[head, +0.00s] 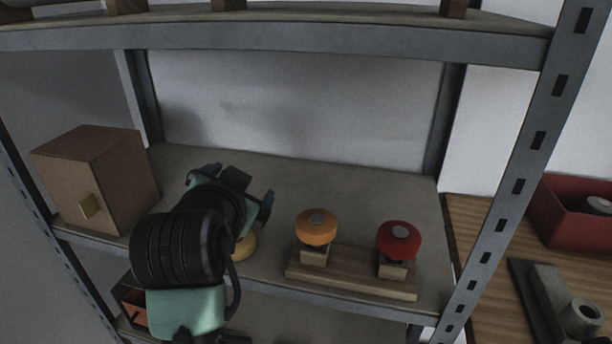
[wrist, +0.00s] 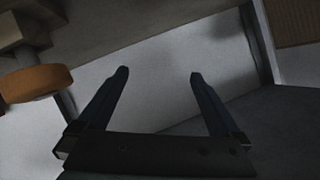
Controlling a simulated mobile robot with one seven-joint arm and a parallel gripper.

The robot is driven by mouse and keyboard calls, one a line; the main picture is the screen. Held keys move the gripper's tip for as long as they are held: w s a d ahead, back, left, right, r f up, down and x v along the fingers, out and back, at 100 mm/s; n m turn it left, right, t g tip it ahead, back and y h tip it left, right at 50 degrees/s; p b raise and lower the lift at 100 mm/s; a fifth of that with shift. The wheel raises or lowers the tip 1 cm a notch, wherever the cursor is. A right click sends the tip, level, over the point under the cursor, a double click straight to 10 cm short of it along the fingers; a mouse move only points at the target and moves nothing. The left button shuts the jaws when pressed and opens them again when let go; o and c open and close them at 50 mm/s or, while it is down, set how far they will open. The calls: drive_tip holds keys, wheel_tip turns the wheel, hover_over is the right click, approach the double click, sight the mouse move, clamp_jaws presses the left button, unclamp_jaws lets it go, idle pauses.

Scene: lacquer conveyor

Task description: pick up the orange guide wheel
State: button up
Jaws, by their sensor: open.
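The orange guide wheel (head: 316,227) has a grey hub and sits on a small wooden block at the left end of a wooden stand on the shelf. It also shows at the left edge of the wrist view (wrist: 36,83). A red wheel (head: 399,239) sits on the stand's right end. My gripper (head: 240,190) is over the shelf, to the left of the orange wheel and apart from it. In the wrist view my gripper (wrist: 159,75) has its two fingers spread with nothing between them. A yellow round object (head: 244,248) is partly hidden behind my arm.
The wooden stand (head: 350,275) lies near the shelf's front edge. A brown box (head: 96,178) with a yellow knob stands at left. A metal upright (head: 527,165) and an upper shelf (head: 300,42) bound the space. A red bin (head: 567,222) is at right. The shelf behind the wheels is clear.

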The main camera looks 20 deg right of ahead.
sight(315, 221)
drive_tip(key=m+g+p, duration=0.1)
drive_tip(key=g+p, duration=0.1)
drive_tip(key=s+f+m+g+p, duration=0.1)
drive_tip(key=p, duration=0.2)
drive_tip(key=s+f+m+g+p, duration=0.1)
drive_tip(key=g+p, duration=0.1)
drive_tip(key=shift+a+f+g+p, duration=0.1)
drive_tip(key=shift+g+p, duration=0.2)
drive_tip(key=shift+p, duration=0.05)
drive_tip(key=s+a+f+m+g+p, duration=0.2)
drive_tip(key=s+m+g+p, duration=0.1)
drive_tip(key=s+g+p, duration=0.4)
drive_tip(key=shift+t, duration=0.3)
drive_tip(key=d, duration=0.2)
drive_tip(key=d+p, duration=0.1)
drive_tip(key=d, duration=0.2)
drive_tip(key=w+d+p, duration=0.1)
drive_tip(key=d, duration=0.1)
drive_tip(key=shift+w+d, duration=0.1)
drive_tip(key=shift+d, duration=0.2)
drive_tip(key=d, duration=0.1)
drive_tip(key=d+p, duration=0.1)
drive_tip(key=d, duration=0.2)
drive_tip(key=shift+w, duration=0.35)
drive_tip(key=shift+x, duration=1.25)
drive_tip(key=shift+d+f, duration=0.15)
drive_tip(key=shift+f, duration=0.15)
